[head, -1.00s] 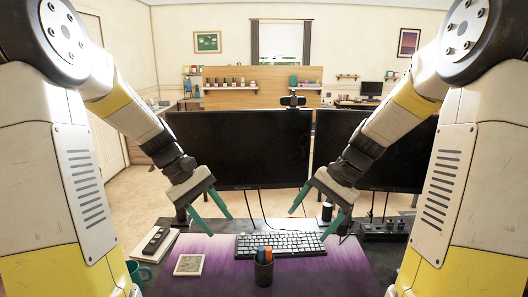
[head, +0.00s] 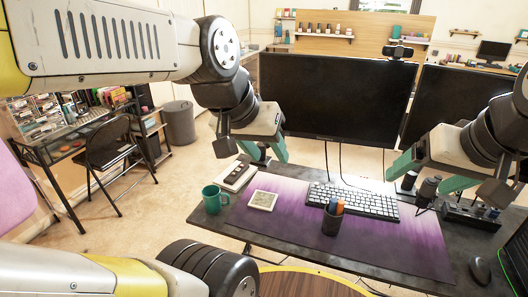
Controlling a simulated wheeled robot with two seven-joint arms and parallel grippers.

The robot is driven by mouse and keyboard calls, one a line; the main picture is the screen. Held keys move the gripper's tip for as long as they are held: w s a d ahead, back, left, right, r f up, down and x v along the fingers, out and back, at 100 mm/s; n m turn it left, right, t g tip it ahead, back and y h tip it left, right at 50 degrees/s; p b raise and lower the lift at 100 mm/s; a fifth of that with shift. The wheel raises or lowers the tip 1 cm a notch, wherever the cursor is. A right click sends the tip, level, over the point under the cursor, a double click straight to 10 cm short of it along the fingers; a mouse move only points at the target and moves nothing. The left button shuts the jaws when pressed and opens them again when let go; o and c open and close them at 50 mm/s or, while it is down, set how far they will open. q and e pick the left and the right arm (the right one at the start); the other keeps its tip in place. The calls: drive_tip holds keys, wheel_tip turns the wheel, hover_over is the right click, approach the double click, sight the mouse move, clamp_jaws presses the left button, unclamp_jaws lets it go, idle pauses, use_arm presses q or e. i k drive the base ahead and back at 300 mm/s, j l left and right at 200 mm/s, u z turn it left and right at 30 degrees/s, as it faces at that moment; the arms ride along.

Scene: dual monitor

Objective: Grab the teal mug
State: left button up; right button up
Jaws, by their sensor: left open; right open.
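The teal mug (head: 213,199) stands upright at the left edge of the dark desk, left of the purple mat, with its handle toward the right. It is in full view and nothing touches it. My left gripper (head: 268,155) is open and empty, above the back left of the desk, up and to the right of the mug and apart from it. My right gripper (head: 426,172) is open and empty over the right side of the desk, far from the mug.
On the desk (head: 262,238) are a remote on a white book (head: 236,175), a square coaster (head: 262,200), a pen cup (head: 332,219), a keyboard (head: 352,201) and a mouse (head: 480,268). Two monitors (head: 335,97) stand behind. A folding chair (head: 112,150) stands left.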

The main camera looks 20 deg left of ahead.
sight(211, 194)
drive_tip(key=u, duration=1.25)
drive_tip(key=l+u, duration=0.9)
